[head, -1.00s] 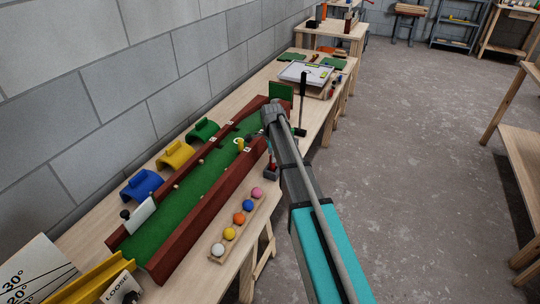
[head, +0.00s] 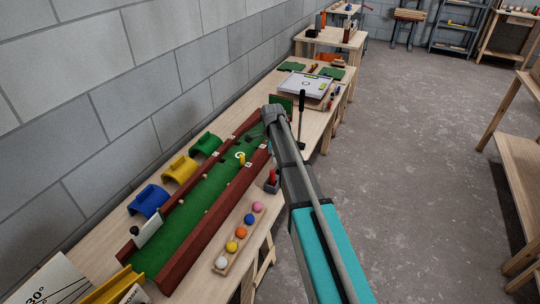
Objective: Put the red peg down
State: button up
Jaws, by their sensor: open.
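A small red peg (head: 272,175) stands upright in a dark grey block on the bench, just right of the dark red rail (head: 212,222) of a long green-bedded lane (head: 192,225). My gripper (head: 257,132) hangs over the far end of the lane, beyond the red peg and apart from it. It is open, and I see nothing held in it. Its fingertips are small and partly lost against the green bed. A yellow peg (head: 241,160) stands on the lane, nearer than my gripper. The lower end of the red peg is hidden in its block.
Blue (head: 148,201), yellow (head: 180,168) and green arches (head: 206,145) line the lane's left side by the block wall. A wooden rack (head: 238,240) of coloured balls stands at the right. A black-handled tool (head: 301,112) rises beyond my arm. Open floor lies to the right.

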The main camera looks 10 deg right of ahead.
jog(key=shift+r+p, duration=0.7)
jog(key=shift+r, duration=0.25)
jog(key=s+n, duration=1.7)
jog(key=s, duration=1.2)
jog(key=shift+s+a, duration=0.15)
jog(key=shift+a, duration=0.25)
jog(key=shift+c, duration=0.6)
